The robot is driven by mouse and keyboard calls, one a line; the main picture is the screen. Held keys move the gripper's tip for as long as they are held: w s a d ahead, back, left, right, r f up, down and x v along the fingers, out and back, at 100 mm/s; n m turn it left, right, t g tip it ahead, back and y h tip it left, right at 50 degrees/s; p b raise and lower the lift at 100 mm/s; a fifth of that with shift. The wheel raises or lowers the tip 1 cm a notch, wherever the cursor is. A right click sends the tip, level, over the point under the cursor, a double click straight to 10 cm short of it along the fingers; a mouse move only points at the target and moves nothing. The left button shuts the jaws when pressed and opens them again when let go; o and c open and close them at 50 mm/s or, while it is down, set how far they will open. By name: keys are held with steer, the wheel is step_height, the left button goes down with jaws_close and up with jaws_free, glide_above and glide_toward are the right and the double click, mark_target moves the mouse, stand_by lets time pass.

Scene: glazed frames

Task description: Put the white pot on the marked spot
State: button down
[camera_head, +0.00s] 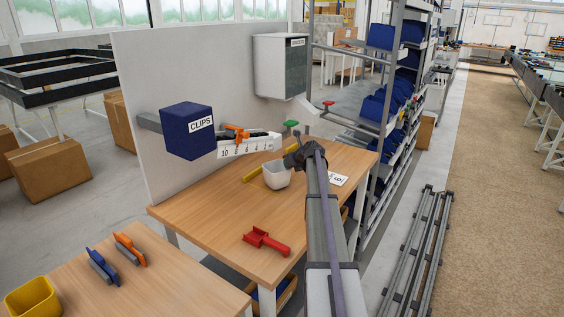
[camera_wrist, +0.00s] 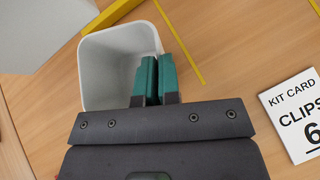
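The white pot (camera_head: 277,177) is at the far part of the wooden bench, and it also fills the upper left of the wrist view (camera_wrist: 105,65). It looks empty. My gripper (camera_head: 300,157) is at the pot's right side. In the wrist view its two green fingers (camera_wrist: 158,80) are close together at the pot's right wall, the left one inside the pot and the right one outside. The wall seems pinched between them. I cannot tell whether the pot touches the bench. A thin yellow line (camera_wrist: 180,42) lies on the bench right of the pot; I cannot tell whether it marks the spot.
A kit card (camera_head: 338,179) reading CLIPS 6 lies to the right. A blue CLIPS box (camera_head: 187,131) with a white scale strip (camera_head: 248,146) overhangs the bench. A grey dispenser (camera_head: 281,67) is behind. A red scoop (camera_head: 266,241) lies in front. The bench's left part is clear.

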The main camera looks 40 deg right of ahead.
steer(key=w, duration=0.1)
steer(key=w+f, duration=0.1)
steer(key=w, duration=0.1)
steer(key=shift+w+d+b, duration=0.1)
steer(key=shift+w+b, duration=0.2)
steer(key=shift+b, duration=0.1)
steer(key=shift+r, duration=0.15)
steer(key=shift+f, duration=0.2)
steer(key=c, duration=1.3)
jaws_free()
steer(key=shift+c, duration=0.2)
steer(key=shift+r, duration=0.15)
steer(key=shift+s+r+p, duration=0.2)
steer(key=shift+r+p, duration=0.1)
steer(key=shift+p, duration=0.05)
steer(key=p+v, duration=0.6)
steer(key=v, duration=0.5)
steer(key=shift+s+p, duration=0.25)
steer(key=shift+p, duration=0.15)
